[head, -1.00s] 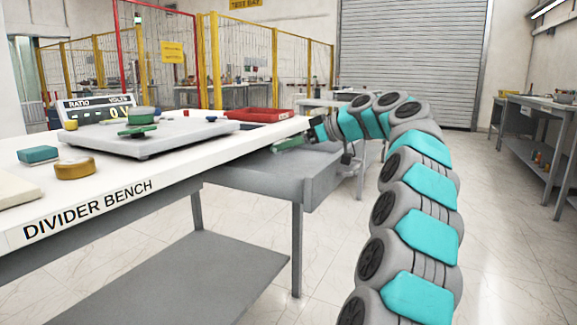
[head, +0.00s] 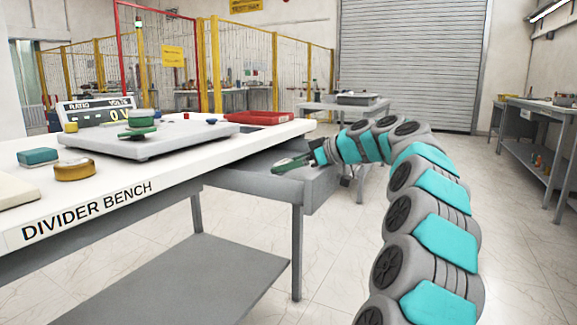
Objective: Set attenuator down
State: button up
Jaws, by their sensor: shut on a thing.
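My gripper (head: 306,158) is at the end of my grey and turquoise arm, right of the divider bench (head: 185,174). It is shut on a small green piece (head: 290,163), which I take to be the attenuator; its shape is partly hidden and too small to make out. The piece is just above the open grey drawer (head: 300,188) under the bench's right end. I cannot tell whether it touches the drawer.
A grey plate (head: 150,143) on the bench carries a green stacked part (head: 138,122) and small knobs. A ratio display (head: 95,112), a red tray (head: 257,117), a teal block (head: 38,156) and a brass-coloured round piece (head: 75,170) are also there.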

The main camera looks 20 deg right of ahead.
jog(key=shift+f+b, duration=0.55)
jog(key=shift+f, duration=0.15)
jog(key=o, duration=1)
jog(key=shift+f, duration=0.1)
jog(key=shift+o, duration=0.7)
jog(key=shift+f, duration=0.2)
jog(key=shift+r+p, duration=0.75)
jog(key=shift+p, duration=0.1)
jog(key=v, duration=1.2)
jog(key=shift+r, duration=0.35)
